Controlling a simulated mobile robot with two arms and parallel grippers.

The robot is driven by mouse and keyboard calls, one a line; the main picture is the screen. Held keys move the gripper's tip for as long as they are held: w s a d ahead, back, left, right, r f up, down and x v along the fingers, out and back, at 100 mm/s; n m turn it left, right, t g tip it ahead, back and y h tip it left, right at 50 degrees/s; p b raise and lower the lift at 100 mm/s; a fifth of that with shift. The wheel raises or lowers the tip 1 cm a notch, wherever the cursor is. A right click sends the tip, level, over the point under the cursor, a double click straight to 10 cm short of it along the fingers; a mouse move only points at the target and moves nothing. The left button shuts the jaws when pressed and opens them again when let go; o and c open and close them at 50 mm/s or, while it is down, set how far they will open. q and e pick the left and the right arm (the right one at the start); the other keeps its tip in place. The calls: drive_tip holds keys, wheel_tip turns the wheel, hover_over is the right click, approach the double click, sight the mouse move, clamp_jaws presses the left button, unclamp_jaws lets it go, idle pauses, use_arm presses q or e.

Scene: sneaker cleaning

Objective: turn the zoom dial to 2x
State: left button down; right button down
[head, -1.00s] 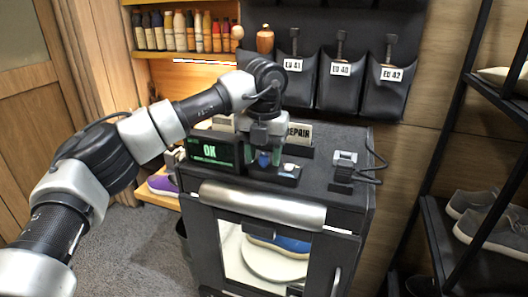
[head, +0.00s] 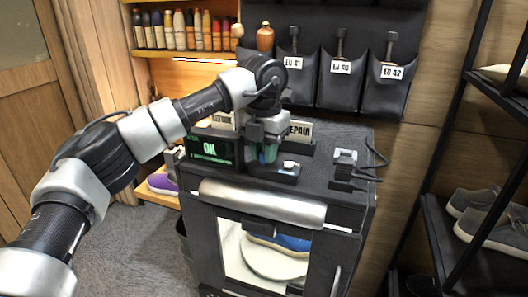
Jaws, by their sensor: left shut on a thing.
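My left gripper (head: 264,155) reaches down over the top of the dark cabinet (head: 325,187). It is shut on a small blue knob, which I take for the zoom dial (head: 263,157). The fingers hide most of the knob, so I cannot read its mark or setting. The knob stands on a small black panel (head: 287,177) that also carries a light button (head: 290,165). Just left of it, a black display (head: 210,150) shows a green "OK" with a smaller line that I cannot read. My right gripper is not in view.
A "REPAIR" sign (head: 300,130) stands behind the gripper. A small metal device (head: 345,158) with a cable sits on the cabinet's right side. A blue shoe (head: 290,242) shows in the cabinet's front window. Pouches (head: 340,85) hang behind, and a shoe rack (head: 470,170) stands at right.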

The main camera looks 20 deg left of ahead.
use_arm(q)
drive_tip(key=m, duration=0.3)
drive_tip(key=shift+r+m, duration=0.1)
drive_tip(key=shift+m, duration=1.9)
drive_tip(key=c, duration=1)
unclamp_jaws()
